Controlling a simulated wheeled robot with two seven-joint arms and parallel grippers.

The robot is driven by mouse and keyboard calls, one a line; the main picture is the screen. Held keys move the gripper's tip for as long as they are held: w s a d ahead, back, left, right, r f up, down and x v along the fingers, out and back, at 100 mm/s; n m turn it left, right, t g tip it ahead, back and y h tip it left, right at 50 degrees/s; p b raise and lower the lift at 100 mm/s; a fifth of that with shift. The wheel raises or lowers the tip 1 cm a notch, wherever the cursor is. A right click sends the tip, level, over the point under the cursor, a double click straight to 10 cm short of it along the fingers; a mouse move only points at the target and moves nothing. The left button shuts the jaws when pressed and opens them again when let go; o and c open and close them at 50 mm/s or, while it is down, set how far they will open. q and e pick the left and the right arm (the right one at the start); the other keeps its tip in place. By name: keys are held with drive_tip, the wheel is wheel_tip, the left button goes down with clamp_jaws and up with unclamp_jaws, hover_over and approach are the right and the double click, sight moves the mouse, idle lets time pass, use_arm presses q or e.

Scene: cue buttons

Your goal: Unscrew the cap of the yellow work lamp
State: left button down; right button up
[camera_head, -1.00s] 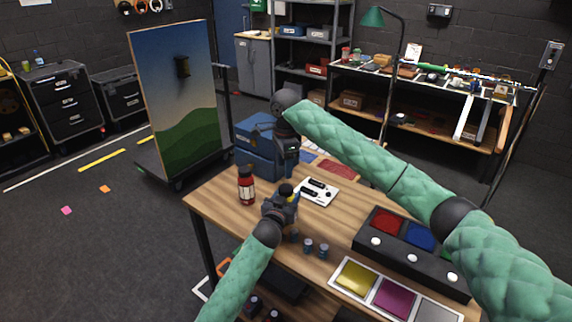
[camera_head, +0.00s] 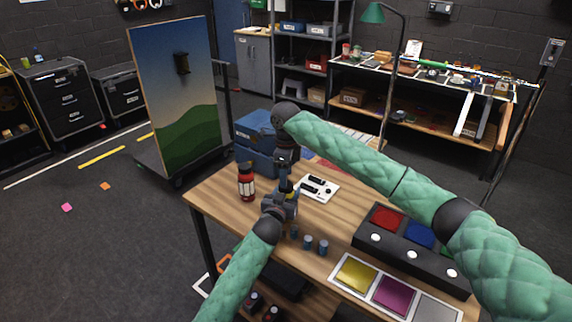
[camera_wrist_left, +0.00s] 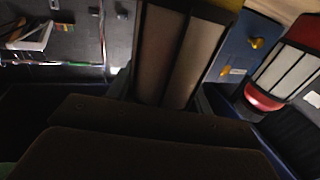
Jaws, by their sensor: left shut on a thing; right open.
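The yellow work lamp (camera_wrist_left: 180,55) is in my left gripper (camera_head: 284,198), above the table's left part. The left wrist view shows its pale panels and a bit of yellow up close; in the head view it is mostly hidden by the grippers. My left gripper is shut on it. My right gripper (camera_head: 286,170) is open and points down just above the left one, at the lamp's top. The cap is hidden there, and I cannot tell whether the right fingers touch it.
A red lamp (camera_head: 247,183) stands to the left on the wooden table (camera_head: 222,197). A white plate with black parts (camera_head: 318,188) lies behind. Small blue cylinders (camera_head: 308,243) stand in front. A black button box (camera_head: 392,252) and coloured pads (camera_head: 355,274) are at right. A blue toolbox (camera_head: 258,140) stands behind.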

drive_tip(key=shift+f, duration=1.75)
drive_tip(key=c, duration=0.8)
